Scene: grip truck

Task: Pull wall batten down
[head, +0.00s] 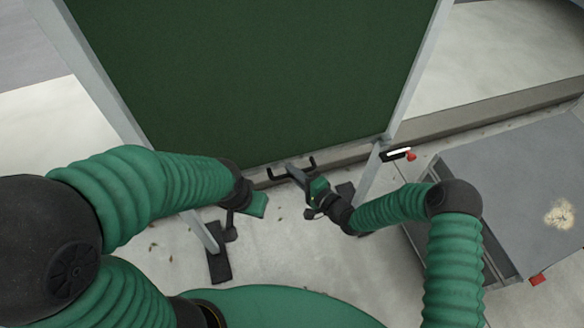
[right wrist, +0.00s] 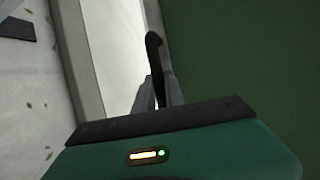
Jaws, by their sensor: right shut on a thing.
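A large green panel (head: 260,70) in a pale metal frame stands in front of me. A dark bar with upturned hook-like ends (head: 312,163), apparently the wall batten, shows at the panel's lower edge. My right gripper (head: 297,174) reaches it from below and is shut on its middle. In the right wrist view the grey fingers (right wrist: 160,92) close around a dark piece with a curved end (right wrist: 153,42), beside the green panel (right wrist: 245,60). The fingers partly hide it. My left gripper (head: 254,204) is left of and below the bar, apart from it; its fingers are not clear.
A grey cart or box top (head: 510,185) with a pale stain and red corners stands at the right. A black-and-white handle with a red end (head: 398,154) is near its left corner. Frame legs with dark feet (head: 219,266) stand on the pale floor. Scattered leaves lie about.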

